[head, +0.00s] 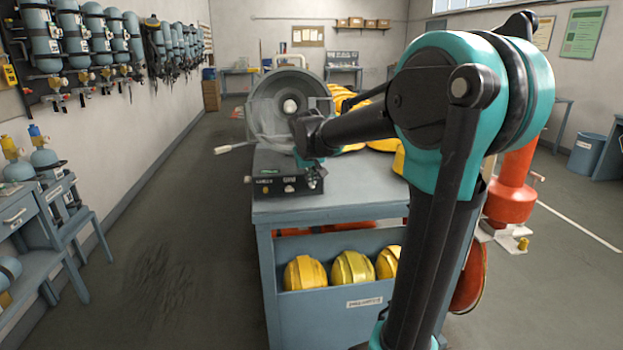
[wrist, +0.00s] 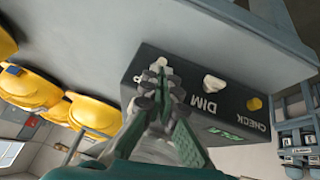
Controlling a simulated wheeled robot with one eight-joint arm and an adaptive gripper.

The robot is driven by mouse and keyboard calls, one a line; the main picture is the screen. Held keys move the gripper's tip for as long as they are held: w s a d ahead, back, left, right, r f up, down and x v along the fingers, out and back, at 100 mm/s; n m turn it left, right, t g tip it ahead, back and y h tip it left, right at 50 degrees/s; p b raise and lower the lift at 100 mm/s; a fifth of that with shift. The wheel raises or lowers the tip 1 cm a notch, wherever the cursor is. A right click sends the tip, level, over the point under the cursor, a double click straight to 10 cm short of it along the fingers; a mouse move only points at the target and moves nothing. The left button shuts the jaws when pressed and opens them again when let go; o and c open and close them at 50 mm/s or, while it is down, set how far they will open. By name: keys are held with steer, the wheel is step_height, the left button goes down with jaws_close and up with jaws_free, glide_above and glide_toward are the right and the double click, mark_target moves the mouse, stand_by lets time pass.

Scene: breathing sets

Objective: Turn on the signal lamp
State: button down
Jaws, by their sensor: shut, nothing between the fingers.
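The signal lamp (head: 262,105) has a large round grey dish with a pale bulb at its centre, on a dark control box (head: 272,187) on the blue-grey table. I cannot tell from the dish whether it is lit. In the wrist view the box (wrist: 200,112) shows a white knob (wrist: 213,84) by the word DIM and a yellow button (wrist: 254,103) by CHECK. My gripper (wrist: 157,72) is shut and empty over the box. Its fingertips are close to a small pale control, partly hidden behind them; I cannot tell whether they touch. A lever sticks out left of the lamp.
Yellow helmets (wrist: 95,113) lie on the table beside the box, and more sit in the front bin (head: 352,268). A red cylinder (head: 512,185) stands to the right. Breathing sets (head: 93,35) hang on the left wall. The floor left of the table is clear.

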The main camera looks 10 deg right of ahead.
steer(key=s+f+t, duration=0.1)
steer(key=t, duration=0.1)
steer(key=shift+s+f+t, duration=0.1)
steer(key=shift+s+t, duration=0.05)
steer(key=shift+t, duration=0.25)
steer(key=t, duration=0.1)
steer(key=f+t, duration=0.1)
steer(key=t, duration=0.1)
steer(key=shift+s+f+m, duration=0.1)
steer(key=shift+s+m, duration=0.2)
steer(key=shift+f, duration=0.2)
steer(key=shift+r, duration=0.15)
steer(key=shift+r, duration=0.65)
